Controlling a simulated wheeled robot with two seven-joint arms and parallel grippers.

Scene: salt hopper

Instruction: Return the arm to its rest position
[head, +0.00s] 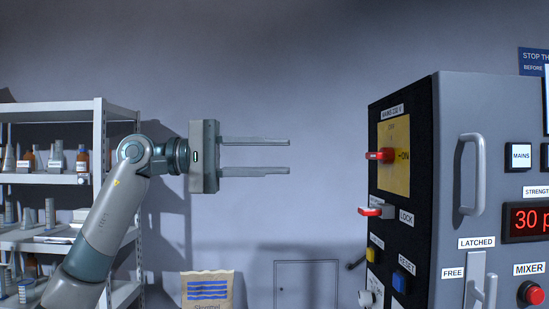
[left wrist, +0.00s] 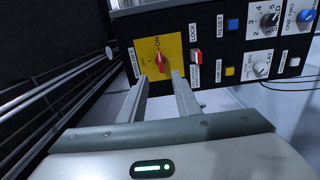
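My left gripper (head: 290,156) is raised in the middle of the head view, its two long fingers parallel and apart, with nothing between them. The fingers point right toward the side of the machine cabinet and stop short of it. In the left wrist view the fingers (left wrist: 164,92) point toward the red mains switch handle (left wrist: 159,58) on its yellow plate (left wrist: 148,49), and I see no contact. In the head view the red handle (head: 380,155) points left from the yellow plate (head: 396,178), near the ON mark. My right gripper is not in view.
The grey machine cabinet (head: 450,120) fills the right side. Its side panel carries a red LOCK lever (head: 372,211) and a blue reset button (head: 400,281). A metal shelf (head: 60,107) with bottles stands at left behind my arm. A sack (head: 207,290) sits low in the middle.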

